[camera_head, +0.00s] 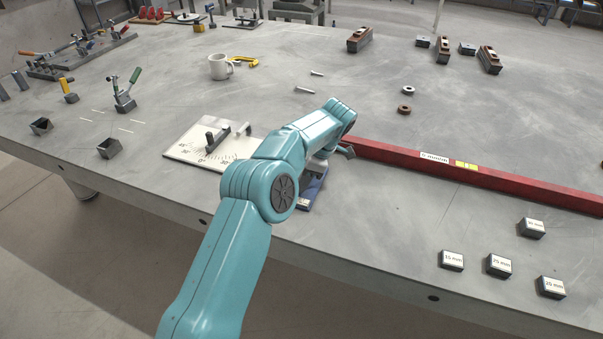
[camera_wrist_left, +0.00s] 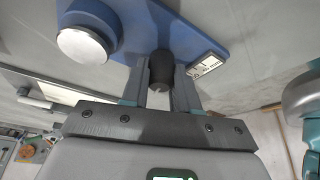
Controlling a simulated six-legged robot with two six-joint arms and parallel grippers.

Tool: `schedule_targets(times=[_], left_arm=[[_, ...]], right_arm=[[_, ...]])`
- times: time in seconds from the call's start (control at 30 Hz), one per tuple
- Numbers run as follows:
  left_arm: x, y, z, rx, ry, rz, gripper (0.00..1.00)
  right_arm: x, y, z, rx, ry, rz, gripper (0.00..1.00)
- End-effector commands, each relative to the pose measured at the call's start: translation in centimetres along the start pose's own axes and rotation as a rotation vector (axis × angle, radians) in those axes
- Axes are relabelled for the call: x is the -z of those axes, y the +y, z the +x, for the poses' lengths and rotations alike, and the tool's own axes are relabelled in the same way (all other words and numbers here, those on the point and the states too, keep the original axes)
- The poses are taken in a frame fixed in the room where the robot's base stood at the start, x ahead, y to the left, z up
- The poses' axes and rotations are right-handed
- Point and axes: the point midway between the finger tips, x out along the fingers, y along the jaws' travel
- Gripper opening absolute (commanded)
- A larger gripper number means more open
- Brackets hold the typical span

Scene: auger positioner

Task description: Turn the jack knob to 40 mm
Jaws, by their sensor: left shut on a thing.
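The jack has a blue base (camera_head: 312,192) near the table's front edge, mostly hidden behind my left arm in the head view. In the left wrist view the blue base (camera_wrist_left: 190,38) shows a white round part (camera_wrist_left: 82,45) and a small white label (camera_wrist_left: 206,66) too unclear to read surely. The black jack knob (camera_wrist_left: 161,72) sits between the two fingers of my left gripper (camera_wrist_left: 161,82), which is shut on it. The knob's setting cannot be read. My right gripper is in neither view.
A long red bar (camera_head: 470,176) runs right from beside the jack. A white angle-scale plate (camera_head: 190,150) lies to the left. Labelled blocks (camera_head: 498,265) stand at the front right. A mug (camera_head: 219,67) stands further back. The table's middle right is mostly clear.

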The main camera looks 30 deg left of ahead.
Motion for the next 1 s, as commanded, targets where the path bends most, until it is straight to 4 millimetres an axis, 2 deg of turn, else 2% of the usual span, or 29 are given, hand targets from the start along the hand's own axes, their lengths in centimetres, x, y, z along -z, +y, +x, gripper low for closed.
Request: schedule_targets(times=[0.63,0.67,0.7,0.73,1.0], left_arm=[[0.06,0.07,-0.09,0.015,-0.002,-0.044,0.0],[0.06,0.07,-0.09,0.015,-0.002,-0.044,0.39],[0.05,0.06,-0.09,0.015,-0.002,-0.044,0.52],[0.05,0.06,-0.08,0.016,-0.001,-0.044,0.55],[0.03,0.03,-0.04,0.017,-0.001,-0.043,0.55]], right_arm=[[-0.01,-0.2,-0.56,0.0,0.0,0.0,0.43],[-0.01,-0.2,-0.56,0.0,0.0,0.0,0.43],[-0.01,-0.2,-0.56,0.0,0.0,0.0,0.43],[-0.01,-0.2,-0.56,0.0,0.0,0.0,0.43],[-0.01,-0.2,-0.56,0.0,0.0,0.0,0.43]])
